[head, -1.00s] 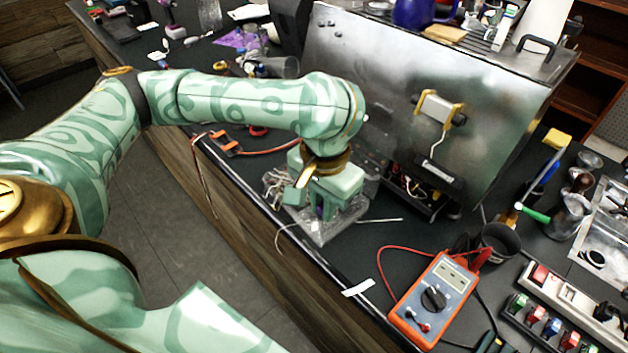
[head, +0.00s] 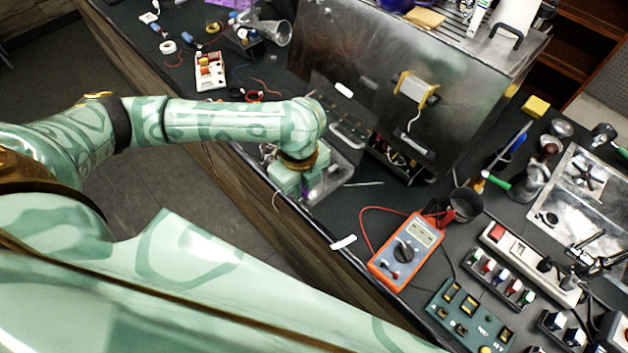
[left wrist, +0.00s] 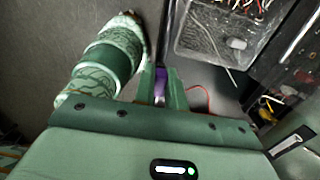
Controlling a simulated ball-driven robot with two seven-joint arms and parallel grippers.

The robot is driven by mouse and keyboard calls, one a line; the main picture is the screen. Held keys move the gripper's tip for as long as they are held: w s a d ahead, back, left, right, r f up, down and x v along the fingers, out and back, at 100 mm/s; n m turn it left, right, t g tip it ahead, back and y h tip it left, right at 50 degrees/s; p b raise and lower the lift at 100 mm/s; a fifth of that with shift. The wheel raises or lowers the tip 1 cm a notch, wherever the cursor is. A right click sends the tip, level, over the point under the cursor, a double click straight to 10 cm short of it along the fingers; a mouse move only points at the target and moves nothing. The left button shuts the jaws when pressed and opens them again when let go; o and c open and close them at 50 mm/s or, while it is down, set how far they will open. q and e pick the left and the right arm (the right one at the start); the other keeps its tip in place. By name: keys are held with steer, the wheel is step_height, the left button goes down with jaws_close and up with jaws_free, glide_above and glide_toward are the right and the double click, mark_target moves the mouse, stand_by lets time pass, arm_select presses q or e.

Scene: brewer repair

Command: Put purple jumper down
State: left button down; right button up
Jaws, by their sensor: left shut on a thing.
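The purple jumper (left wrist: 160,86) shows as a small purple piece between the fingers of my left gripper (left wrist: 162,88) in the left wrist view. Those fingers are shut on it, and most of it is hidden. In the head view my left gripper (head: 302,190) points down near the bench's front edge, beside a clear tray (head: 345,165). The tray also shows in the left wrist view (left wrist: 215,50), with wires in it, beyond the fingertips. I cannot tell whether the jumper touches the bench. My right gripper is not in view.
A large metal brewer housing (head: 365,65) stands behind the gripper. An orange multimeter (head: 407,250) with a red lead lies to the right, near a dark cup (head: 466,204). A white strip (head: 343,242) lies by the front edge. Some bare bench lies between the tray and multimeter.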

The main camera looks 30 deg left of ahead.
arm_select(q)
steer(key=w+f+b, duration=0.1)
steer(key=w+f, duration=0.1)
steer(key=w+a+f+b, duration=0.1)
steer(key=w+f, duration=0.1)
steer(key=w, duration=0.1)
steer(key=w+f+b, duration=0.1)
steer(key=w+f, duration=0.1)
steer(key=f, duration=0.1)
steer(key=shift+w+a, duration=0.25)
steer(key=shift+a, duration=0.1)
steer(key=shift+w+f, duration=0.2)
steer(key=shift+f, duration=0.05)
step_height(320, 180, down, 3)
steer(key=shift+b, duration=0.6)
steer(key=shift+r, duration=0.1)
steer(key=c, duration=1.5)
jaws_free()
steer(key=shift+o, duration=0.2)
step_height(320, 180, up, 12)
steer(key=p, duration=0.4)
